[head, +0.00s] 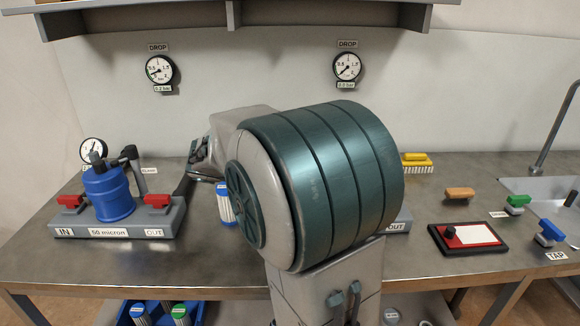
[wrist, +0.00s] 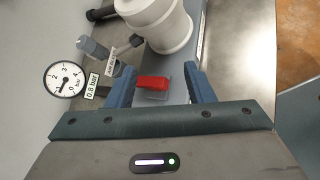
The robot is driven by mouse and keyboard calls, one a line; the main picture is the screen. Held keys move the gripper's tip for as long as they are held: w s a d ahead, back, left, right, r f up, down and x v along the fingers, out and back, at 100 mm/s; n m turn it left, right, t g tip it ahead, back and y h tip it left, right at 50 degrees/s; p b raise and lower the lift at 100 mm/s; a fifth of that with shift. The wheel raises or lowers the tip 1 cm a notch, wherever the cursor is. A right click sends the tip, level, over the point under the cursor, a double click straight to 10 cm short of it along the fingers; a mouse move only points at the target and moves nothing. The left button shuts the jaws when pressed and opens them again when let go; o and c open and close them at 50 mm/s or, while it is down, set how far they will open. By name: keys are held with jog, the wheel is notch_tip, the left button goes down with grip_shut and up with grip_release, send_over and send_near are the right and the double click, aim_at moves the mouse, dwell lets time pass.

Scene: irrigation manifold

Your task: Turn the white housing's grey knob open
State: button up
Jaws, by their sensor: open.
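In the wrist view the white housing (wrist: 160,25) stands at the top, partly cut off by the frame edge. A grey knob-like part (wrist: 92,48) sticks out to its left, beside a small tilted label that I cannot read clearly. My gripper (wrist: 160,70) is open and empty. A red handle (wrist: 153,83) on the housing's grey base shows between its fingers, and I cannot tell how far below them it is. The grey part lies outside the fingers, up and to the left. In the head view my arm hides the white housing.
A round gauge (wrist: 65,80) with a 0.8 bar label stands left of the fingers. In the head view a blue housing (head: 108,194) with red handles stands at the left. A red-and-white board (head: 468,236) lies near the sink (head: 535,188). Wall gauges hang behind.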

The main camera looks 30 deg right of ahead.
jog(key=w+d+f+n+t+h+b, duration=0.1)
jog(key=w+d+n+h+b, duration=0.15)
jog(key=w, duration=0.35)
jog(key=w+d+f+n+h+b, duration=0.1)
jog(key=w+n+h+b, duration=0.3)
jog(key=w, duration=0.1)
jog(key=d, duration=0.4)
jog(key=d+b, duration=0.1)
jog(key=d, duration=0.4)
jog(key=w+d, duration=0.1)
jog(key=d, duration=0.3)
jog(key=shift+w+d+b, duration=0.1)
jog(key=shift+d+b, duration=0.2)
jog(key=shift+d, duration=0.05)
jog(key=shift+r, duration=0.1)
jog(key=c, duration=1)
